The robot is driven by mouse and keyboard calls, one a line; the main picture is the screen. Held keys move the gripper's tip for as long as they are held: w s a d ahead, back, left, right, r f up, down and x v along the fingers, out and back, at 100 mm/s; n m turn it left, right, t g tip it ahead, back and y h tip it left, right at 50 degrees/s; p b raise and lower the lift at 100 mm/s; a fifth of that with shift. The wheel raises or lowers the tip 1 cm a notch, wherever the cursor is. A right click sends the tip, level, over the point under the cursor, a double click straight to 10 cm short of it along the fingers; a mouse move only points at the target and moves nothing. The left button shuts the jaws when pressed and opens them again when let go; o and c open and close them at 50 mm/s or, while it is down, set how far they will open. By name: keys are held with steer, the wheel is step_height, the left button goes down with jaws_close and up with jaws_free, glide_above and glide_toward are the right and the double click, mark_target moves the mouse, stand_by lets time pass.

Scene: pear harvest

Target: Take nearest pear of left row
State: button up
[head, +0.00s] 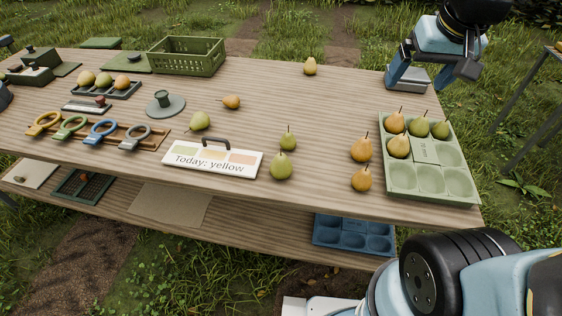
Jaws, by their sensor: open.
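Two green pears form a left row near the table's front: the nearer pear (280,166) sits just right of the sign, and the farther green pear (288,137) stands behind it. To their right, two orange-yellow pears form another row, a nearer one (361,180) and a farther one (361,150). The white sign (212,172) reads "Today: yellow". My gripper (418,82) is open and empty at the table's back right, well away from both rows.
A light green tray (467,160) on the right holds several pears in its back cups; its front cups are empty. Loose pears lie at the green pear (200,121), orange pear (231,102) and yellow pear (310,67). A green crate (187,57) stands at the back.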

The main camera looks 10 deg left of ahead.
steer(key=shift+o, duration=0.7)
steer(key=w+a+f+n+g, duration=0.1)
steer(key=w+a+f, duration=0.3)
steer(key=a, duration=0.2)
steer(key=shift+a, duration=0.35)
steer(key=n+g, duration=0.3)
glide_toward(281, 165)
steer(key=w, duration=0.2)
steer(key=w+r, duration=0.1)
steer(key=shift+a+r+h, duration=0.1)
steer(key=shift+a+h, duration=0.3)
steer(key=f, duration=1.4)
steer(key=shift+s+a, duration=0.1)
steer(key=shift+s, duration=0.15)
steer(key=shift+c, duration=0.2)
steer(key=c, duration=1.1)
steer(key=shift+r, duration=0.15)
